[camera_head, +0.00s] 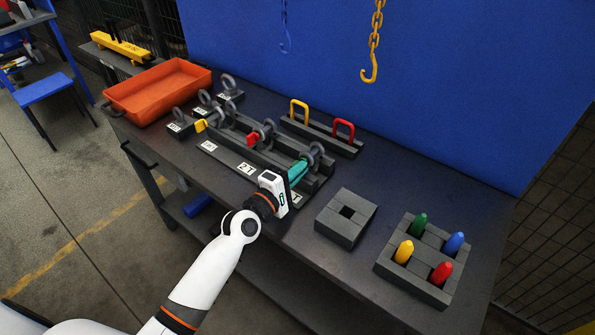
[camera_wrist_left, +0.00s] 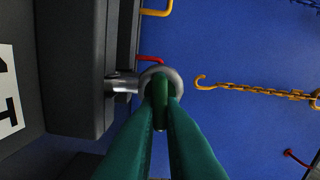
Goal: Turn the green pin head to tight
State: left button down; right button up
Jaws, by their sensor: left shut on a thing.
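My left gripper (camera_head: 301,166) reaches the front right end of the dark fixture (camera_head: 262,150) on the bench, with its teal fingers pointing into it. In the left wrist view its fingers are shut on the green pin head (camera_wrist_left: 160,88), which stands in front of a grey ring (camera_wrist_left: 174,74). In the head view the green pin head is hidden by the fingers. A yellow pin head (camera_head: 201,126) and a red pin head (camera_head: 253,139) sit further left on the same fixture. My right gripper is not in view.
A block with a square hole (camera_head: 331,222) and a block with several coloured pegs (camera_head: 390,263) stand to the right. An orange tray (camera_head: 160,90) is at the back left. Yellow (camera_head: 300,104) and red (camera_head: 345,124) handles stand behind the fixture. A yellow hook (camera_head: 369,74) hangs above.

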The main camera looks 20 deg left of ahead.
pick_arm(q)
jog(key=m, duration=0.4)
jog(key=shift+f+m, duration=0.25)
jog(key=shift+m, duration=0.05)
jog(key=m, duration=0.4)
jog(key=shift+a+f+m+p, duration=0.15)
jog(key=shift+m+p, duration=0.15)
jog(key=m, duration=0.2)
jog(key=m+p, duration=0.1)
jog(key=m, duration=0.2)
jog(key=shift+w+a+f, duration=0.1)
jog(key=shift+a+f, duration=0.05)
jog(key=m, duration=0.5)
jog(key=shift+a+f+p, duration=0.1)
jog(key=shift+a+p, duration=0.1)
jog(key=shift+p, duration=0.15)
jog(key=c, duration=1.5)
grip_release()
jog(key=shift+w, duration=0.1)
jog(key=shift+c, duration=0.2)
